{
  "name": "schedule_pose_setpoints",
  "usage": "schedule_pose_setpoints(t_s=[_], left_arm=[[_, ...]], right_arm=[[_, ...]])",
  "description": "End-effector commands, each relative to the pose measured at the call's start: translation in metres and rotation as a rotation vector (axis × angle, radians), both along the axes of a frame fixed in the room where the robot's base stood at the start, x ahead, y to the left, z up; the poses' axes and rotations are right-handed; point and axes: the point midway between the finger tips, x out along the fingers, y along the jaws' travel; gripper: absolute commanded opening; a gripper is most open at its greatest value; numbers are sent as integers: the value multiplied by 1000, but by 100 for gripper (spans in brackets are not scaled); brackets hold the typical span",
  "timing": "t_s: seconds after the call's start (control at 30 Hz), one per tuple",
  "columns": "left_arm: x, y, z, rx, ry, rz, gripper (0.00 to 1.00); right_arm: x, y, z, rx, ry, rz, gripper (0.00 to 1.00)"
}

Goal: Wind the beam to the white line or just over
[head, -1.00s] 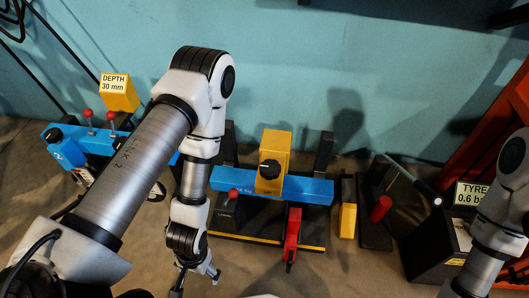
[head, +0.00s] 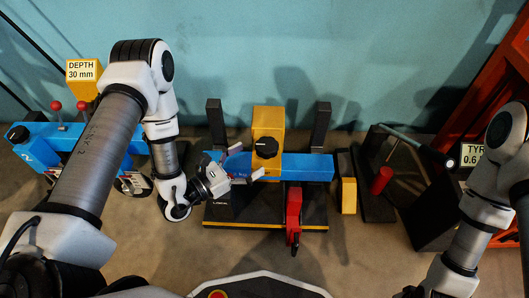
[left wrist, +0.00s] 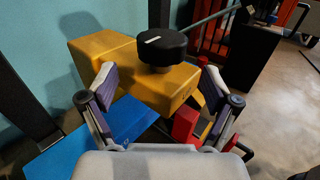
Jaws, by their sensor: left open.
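The blue beam (head: 312,166) lies level across the middle stand between two dark posts. A yellow block (head: 268,117) sits on it, with a black knob (head: 266,147) on its front. In the left wrist view the knob (left wrist: 163,50) has a short white mark on top, and the yellow block (left wrist: 150,75) lies ahead of the fingers. My left gripper (head: 248,162) is open and empty, just left of the knob and in front of the beam. Its fingers (left wrist: 163,88) are spread, apart from the knob. I cannot make out a white line at the beam.
A red handle (head: 294,210) hangs at the stand's front, over the black base (head: 235,217). A second blue beam unit (head: 40,143) with a "DEPTH 30 mm" sign (head: 82,70) stands left. A yellow piece (head: 348,195) and a red cylinder (head: 381,181) stand right.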

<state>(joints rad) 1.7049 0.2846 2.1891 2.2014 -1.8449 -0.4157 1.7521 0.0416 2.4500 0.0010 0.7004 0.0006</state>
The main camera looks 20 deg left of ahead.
Motion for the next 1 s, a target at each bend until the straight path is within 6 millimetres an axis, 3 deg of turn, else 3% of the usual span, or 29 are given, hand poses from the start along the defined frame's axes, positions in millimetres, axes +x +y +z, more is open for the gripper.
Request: schedule_pose_setpoints(t_s=[0.1, 0.3, 0.57, 0.6, 0.7, 0.77, 1.0], left_arm=[[20, -16, -4, 2, -5, -8, 88], [44, -33, -2, 0, -1, -7, 88], [47, -35, 0, -1, 2, -5, 88], [47, -35, 0, -1, 2, -5, 81], [47, -35, 0, -1, 2, -5, 45], [47, -35, 0, -1, 2, -5, 28], [47, -35, 0, -1, 2, -8, 27]], right_arm=[[0, 0, -16, 0, -1, -3, 0], [1, -1, -26, -1, -3, -5, 0], [1, -1, -25, -1, -4, -6, 0], [1, -1, -25, -1, -4, -6, 0], [1, -1, -25, -1, -4, -6, 0], [1, -1, -25, -1, -4, -6, 0], [1, -1, -25, -1, -3, -6, 0]])
